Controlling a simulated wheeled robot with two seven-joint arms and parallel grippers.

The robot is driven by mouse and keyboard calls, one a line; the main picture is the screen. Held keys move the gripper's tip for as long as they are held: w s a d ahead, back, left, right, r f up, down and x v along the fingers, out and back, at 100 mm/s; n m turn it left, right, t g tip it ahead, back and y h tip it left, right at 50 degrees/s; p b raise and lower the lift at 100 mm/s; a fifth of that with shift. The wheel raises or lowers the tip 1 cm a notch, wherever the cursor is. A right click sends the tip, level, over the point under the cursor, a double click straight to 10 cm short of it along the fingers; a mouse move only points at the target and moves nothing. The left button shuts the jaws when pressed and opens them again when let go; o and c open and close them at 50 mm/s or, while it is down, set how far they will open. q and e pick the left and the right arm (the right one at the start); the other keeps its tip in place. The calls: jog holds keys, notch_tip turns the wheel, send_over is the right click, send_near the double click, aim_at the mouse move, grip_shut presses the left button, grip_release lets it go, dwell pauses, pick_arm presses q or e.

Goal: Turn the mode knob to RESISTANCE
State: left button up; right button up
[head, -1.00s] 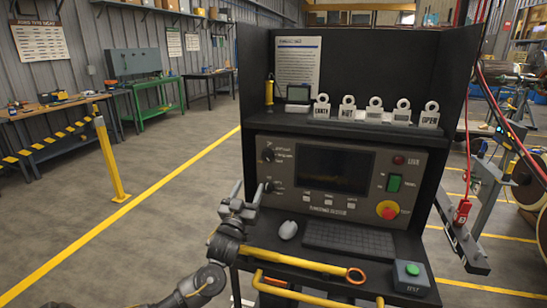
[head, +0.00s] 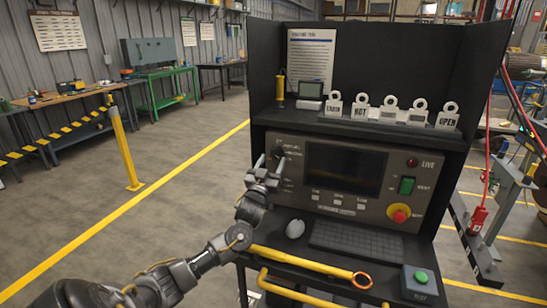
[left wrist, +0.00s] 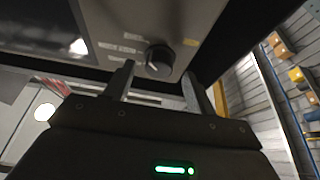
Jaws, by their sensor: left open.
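The dark round mode knob (head: 278,152) is at the upper left of the grey console panel (head: 400,160); in the head view my left gripper (head: 265,164) partly covers that area. My left gripper is open, its fingers pointing at the panel just below the knob. In the left wrist view the knob (left wrist: 158,60) sits between and just beyond the two open fingertips (left wrist: 158,72), with no clear contact. A small light mark shows on the knob; labels beside it are too blurred to read. The lower knob is hidden behind my gripper in the head view. My right gripper is out of view.
A dark screen (head: 343,170) lies right of the knob. Tags (head: 390,110) stand on the shelf.

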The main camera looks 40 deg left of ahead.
pick_arm(q)
jog(key=shift+x, duration=0.85)
jog(key=shift+w, duration=0.15)
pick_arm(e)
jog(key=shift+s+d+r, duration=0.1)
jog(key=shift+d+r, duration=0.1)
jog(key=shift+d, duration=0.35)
pick_arm(q)
jog(key=c, duration=1)
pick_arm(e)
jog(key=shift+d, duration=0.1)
